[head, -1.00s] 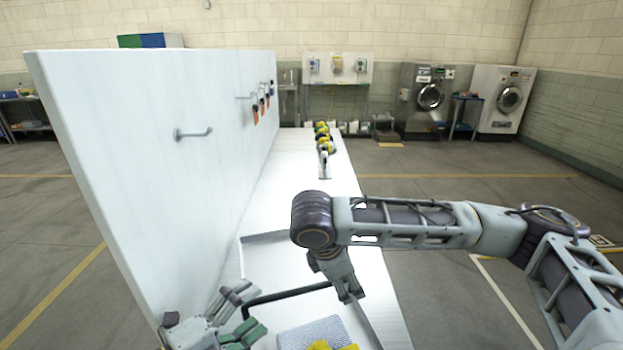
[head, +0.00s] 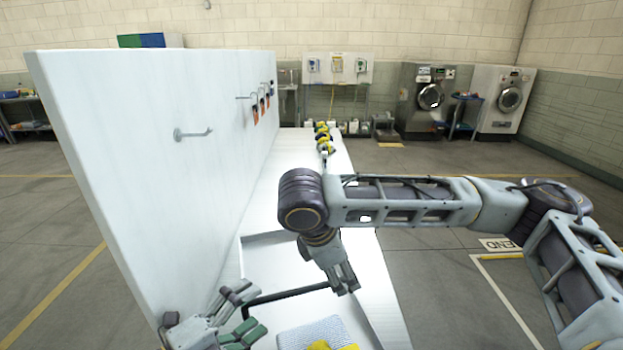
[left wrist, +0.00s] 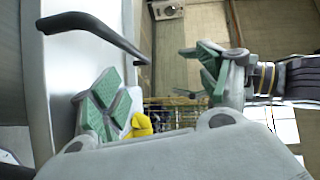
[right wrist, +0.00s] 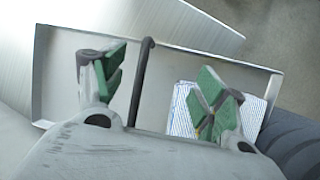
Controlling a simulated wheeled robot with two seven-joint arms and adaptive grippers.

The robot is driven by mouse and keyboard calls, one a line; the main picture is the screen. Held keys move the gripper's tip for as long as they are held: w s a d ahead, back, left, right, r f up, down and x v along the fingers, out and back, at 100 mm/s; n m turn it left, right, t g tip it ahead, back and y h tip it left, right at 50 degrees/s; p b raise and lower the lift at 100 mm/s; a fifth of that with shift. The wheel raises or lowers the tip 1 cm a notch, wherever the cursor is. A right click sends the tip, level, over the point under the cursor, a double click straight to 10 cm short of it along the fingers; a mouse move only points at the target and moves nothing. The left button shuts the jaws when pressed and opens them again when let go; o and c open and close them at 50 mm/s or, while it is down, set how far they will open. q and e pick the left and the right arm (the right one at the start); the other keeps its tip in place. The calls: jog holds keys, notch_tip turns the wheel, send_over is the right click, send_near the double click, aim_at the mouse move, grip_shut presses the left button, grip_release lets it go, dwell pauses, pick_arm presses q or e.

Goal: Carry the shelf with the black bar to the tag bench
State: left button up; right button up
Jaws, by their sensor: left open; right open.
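The pale shelf (head: 268,239) is shallow and tray-like, lying on the long white bench in the head view. Its black bar (head: 285,296) runs across it and also shows in the left wrist view (left wrist: 100,24). My left gripper (head: 247,312) is open near the bar's left end, with nothing between its fingers. My right gripper (head: 346,284) is open over the shelf near the bar's right end. In the right wrist view the bar (right wrist: 142,80) lies between the spread fingers as seen; contact is not visible. I cannot tell which surface is the tag bench.
A tall white panel (head: 150,170) with hooks stands along the bench's left. A blue-white cloth (head: 313,333) with yellow items (head: 335,346) lies in the shelf. Yellow-black items (head: 323,138) line the bench farther back. Washers (head: 425,98) stand behind; the floor at right is open.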

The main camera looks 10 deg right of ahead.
jog(key=v, duration=0.7)
dwell(0.4)
jog(key=shift+s, duration=0.1)
dwell(0.5)
